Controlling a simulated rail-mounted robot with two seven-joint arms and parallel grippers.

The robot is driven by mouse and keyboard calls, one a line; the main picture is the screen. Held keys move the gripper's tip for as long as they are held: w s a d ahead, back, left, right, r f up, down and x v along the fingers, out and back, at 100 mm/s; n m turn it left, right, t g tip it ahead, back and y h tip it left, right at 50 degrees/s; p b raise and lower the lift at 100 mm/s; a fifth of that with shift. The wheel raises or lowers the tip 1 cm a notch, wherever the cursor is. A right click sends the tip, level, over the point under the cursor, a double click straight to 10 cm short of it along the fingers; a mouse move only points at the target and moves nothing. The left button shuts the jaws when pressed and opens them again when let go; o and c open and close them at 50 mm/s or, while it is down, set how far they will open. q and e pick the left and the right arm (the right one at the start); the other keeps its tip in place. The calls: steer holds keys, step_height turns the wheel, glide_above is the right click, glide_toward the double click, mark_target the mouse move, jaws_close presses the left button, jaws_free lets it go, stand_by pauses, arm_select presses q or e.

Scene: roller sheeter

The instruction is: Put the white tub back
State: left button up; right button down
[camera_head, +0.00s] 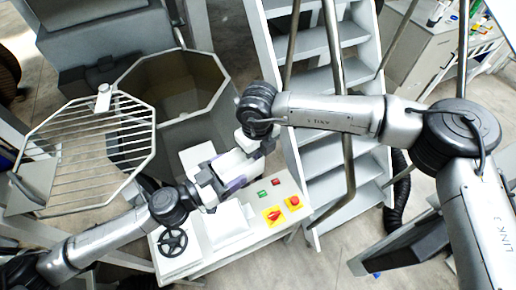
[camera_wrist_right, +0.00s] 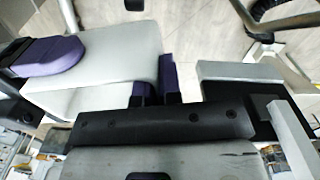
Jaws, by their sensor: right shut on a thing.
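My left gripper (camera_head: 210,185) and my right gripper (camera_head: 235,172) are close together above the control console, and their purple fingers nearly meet. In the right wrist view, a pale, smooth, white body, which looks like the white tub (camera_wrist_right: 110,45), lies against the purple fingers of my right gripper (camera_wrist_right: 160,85). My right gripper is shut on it. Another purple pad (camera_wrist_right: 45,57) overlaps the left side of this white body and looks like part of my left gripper. Its opening is hidden. In the head view the arms and grippers hide much of the tub's outline.
The console (camera_head: 285,188) has red and green buttons and a handwheel (camera_head: 172,242). A white block-like shape (camera_head: 230,222) shows on it. A large grey octagonal bin (camera_head: 190,85) and a barred guard (camera_head: 85,150) stand behind left. Metal steps (camera_head: 325,155) rise at the right.

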arm_select(q)
steer(key=o, duration=0.5)
steer(key=shift+a, duration=0.1)
